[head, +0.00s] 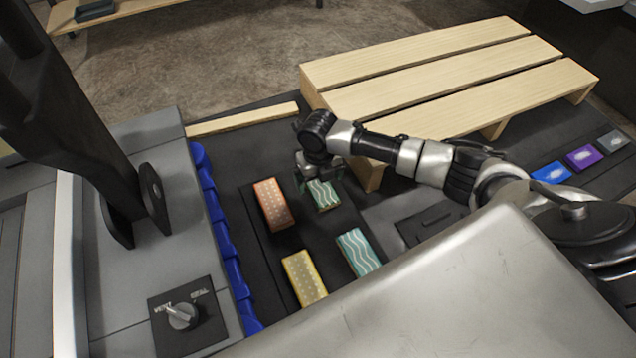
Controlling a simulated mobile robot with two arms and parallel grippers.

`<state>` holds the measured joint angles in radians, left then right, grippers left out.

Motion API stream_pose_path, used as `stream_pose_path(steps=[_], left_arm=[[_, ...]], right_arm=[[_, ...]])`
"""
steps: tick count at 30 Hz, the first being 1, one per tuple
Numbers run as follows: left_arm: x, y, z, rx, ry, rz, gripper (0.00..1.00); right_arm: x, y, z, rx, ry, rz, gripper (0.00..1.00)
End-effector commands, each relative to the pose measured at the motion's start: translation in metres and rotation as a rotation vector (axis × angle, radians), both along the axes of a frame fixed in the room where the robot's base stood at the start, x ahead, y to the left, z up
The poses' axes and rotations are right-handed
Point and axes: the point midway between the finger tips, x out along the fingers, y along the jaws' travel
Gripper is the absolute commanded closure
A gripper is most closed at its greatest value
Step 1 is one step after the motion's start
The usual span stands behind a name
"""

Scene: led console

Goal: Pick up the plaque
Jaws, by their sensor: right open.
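Several patterned plaque-like blocks lie on the dark panel: an orange-red dotted one (272,204), a green one with white waves (324,197), a teal one with white waves (358,252) and a yellow dotted one (304,278). I cannot tell which one is the plaque named in the task. My right gripper (320,181) is open, pointing down at the far end of the green wavy block. The gripper partly hides that block, and I cannot tell whether they touch. My left gripper is not in view.
A slatted wooden platform (430,75) stands behind my right arm. A blue scalloped strip (218,235) borders the panel on the left, beside a grey console with a VENT/SEAL knob (183,315). Blue (551,173), purple (584,158) and grey (613,141) tiles lie at right.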

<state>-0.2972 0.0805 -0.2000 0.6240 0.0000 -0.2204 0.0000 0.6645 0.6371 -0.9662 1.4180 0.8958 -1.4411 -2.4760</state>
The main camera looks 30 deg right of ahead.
Motion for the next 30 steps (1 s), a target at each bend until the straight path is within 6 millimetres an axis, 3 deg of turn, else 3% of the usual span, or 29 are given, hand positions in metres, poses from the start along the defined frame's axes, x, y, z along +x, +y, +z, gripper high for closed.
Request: stream_pose_path(steps=[4,12,23,30], left_arm=[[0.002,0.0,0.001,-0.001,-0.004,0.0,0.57],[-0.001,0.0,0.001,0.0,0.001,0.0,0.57],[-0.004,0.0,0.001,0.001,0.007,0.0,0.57],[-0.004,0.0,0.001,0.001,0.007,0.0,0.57]], right_arm=[[0.0,0.0,-0.017,0.0,0.0,0.0,0.06],[0.0,0.0,-0.02,0.0,-0.001,0.0,0.06],[0.0,0.0,-0.02,0.0,-0.002,0.0,0.6],[0.001,0.0,-0.019,0.0,-0.003,0.0,0.62]])
